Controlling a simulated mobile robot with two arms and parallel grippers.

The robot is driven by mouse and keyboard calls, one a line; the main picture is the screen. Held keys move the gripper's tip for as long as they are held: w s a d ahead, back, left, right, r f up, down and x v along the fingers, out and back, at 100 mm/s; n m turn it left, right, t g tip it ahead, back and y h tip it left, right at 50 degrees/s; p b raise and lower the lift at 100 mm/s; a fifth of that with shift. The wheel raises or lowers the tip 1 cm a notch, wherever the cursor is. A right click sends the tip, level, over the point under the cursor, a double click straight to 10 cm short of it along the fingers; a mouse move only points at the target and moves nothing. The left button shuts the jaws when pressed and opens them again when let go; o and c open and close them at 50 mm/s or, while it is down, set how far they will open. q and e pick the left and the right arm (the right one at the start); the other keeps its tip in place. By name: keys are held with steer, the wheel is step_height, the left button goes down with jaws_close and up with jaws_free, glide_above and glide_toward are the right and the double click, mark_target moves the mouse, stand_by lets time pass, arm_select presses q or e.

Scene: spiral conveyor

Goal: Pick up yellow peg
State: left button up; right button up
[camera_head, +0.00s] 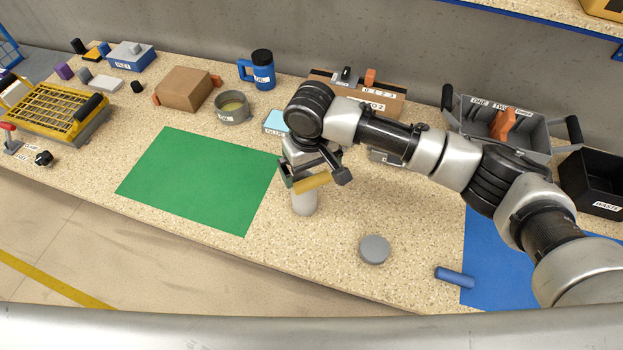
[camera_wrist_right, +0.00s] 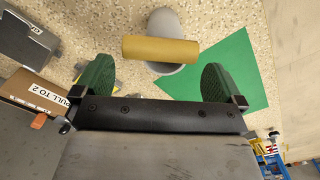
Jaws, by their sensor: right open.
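The yellow peg (camera_head: 311,183) lies sideways across the top of an upright pale grey cylinder (camera_head: 304,204), at the right edge of the green mat. In the right wrist view the peg (camera_wrist_right: 160,49) is just beyond the fingertips, roughly centred between them, with the grey cylinder (camera_wrist_right: 165,20) behind it. My right gripper (camera_head: 315,177) is open around the peg's end region in the head view. Its green-padded fingers (camera_wrist_right: 155,80) show apart in the wrist view, and I see no contact with the peg. My left gripper is not in view.
A green mat (camera_head: 200,180) lies left of the cylinder. A grey round disc (camera_head: 375,249) and a blue peg (camera_head: 455,277) lie in front. A grey tin (camera_head: 232,107), cardboard box (camera_head: 186,89) and blue mug (camera_head: 262,70) stand behind. The green mat is clear.

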mark_target(311, 178)
step_height(311, 178, down, 2)
steer(key=shift+s+f, duration=0.1)
steer(key=shift+f, duration=0.4)
steer(key=shift+c, duration=0.5)
steer(key=c, duration=0.6)
steer(key=shift+r, duration=0.4)
step_height(311, 178, up, 4)
steer(key=shift+d+f, duration=0.15)
steer(key=shift+f, duration=0.1)
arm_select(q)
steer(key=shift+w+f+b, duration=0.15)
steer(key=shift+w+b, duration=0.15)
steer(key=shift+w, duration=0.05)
arm_select(e)
steer(key=s+d+r, duration=0.5)
steer(key=d+r, duration=0.1)
steer(key=d, duration=0.4)
steer(key=shift+s+r, duration=0.15)
steer(key=shift+r, duration=0.2)
